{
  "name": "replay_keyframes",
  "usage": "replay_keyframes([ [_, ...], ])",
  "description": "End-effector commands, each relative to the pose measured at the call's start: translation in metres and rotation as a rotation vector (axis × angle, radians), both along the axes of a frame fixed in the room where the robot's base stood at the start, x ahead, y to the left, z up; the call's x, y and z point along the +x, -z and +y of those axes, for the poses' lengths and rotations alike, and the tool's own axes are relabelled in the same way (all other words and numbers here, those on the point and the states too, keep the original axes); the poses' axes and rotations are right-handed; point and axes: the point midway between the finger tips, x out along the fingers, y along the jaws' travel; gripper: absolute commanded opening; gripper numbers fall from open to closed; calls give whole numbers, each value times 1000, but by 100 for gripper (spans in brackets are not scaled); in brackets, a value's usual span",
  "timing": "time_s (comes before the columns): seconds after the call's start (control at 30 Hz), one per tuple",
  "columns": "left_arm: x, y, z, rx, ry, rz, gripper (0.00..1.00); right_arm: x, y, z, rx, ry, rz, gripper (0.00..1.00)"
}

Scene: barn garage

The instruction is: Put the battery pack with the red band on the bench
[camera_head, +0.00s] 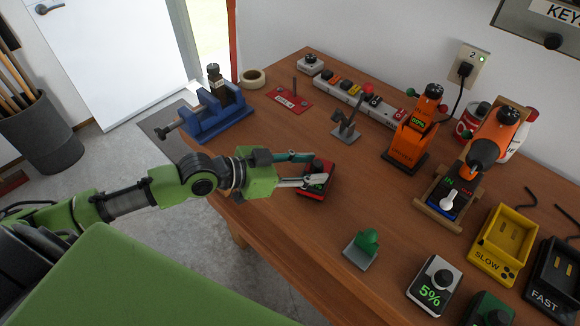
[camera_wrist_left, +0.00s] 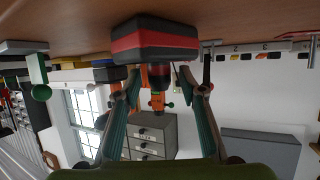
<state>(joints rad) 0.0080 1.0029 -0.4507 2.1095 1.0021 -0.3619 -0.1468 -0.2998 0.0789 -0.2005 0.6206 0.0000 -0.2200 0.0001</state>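The battery pack with the red band (camera_head: 323,169) is dark, with a green display partly hidden by a finger. It appears to rest on the wooden bench (camera_head: 270,220) near its front edge. My left gripper (camera_head: 322,170) is at the pack, with its fingers spread apart. In the left wrist view, which is upside down, the red-banded pack (camera_wrist_left: 155,42) is near the fingertips, and a gap shows between the fingers. The fingers do not look closed on it. My right gripper is in neither view.
A blue vise (camera_head: 215,112) stands left of the pack, and a small grey-based green item (camera_head: 362,247) to its lower right. A white 5% pack (camera_head: 435,284), yellow SLOW charger (camera_head: 503,240) and black FAST charger (camera_head: 555,280) are at right. Orange tools (camera_head: 410,140) stand behind.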

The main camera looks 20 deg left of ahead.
Motion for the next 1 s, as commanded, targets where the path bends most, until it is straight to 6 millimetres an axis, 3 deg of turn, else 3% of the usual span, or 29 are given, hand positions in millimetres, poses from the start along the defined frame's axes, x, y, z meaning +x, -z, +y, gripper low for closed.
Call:
replay_keyframes([
  [0.37,-39,-18,34,8,6,6,38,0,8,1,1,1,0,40],
  [0.73,-61,-33,52,3,6,7,38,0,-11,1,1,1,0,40],
  [1.0,-73,-43,66,2,0,6,38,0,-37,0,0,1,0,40],
])
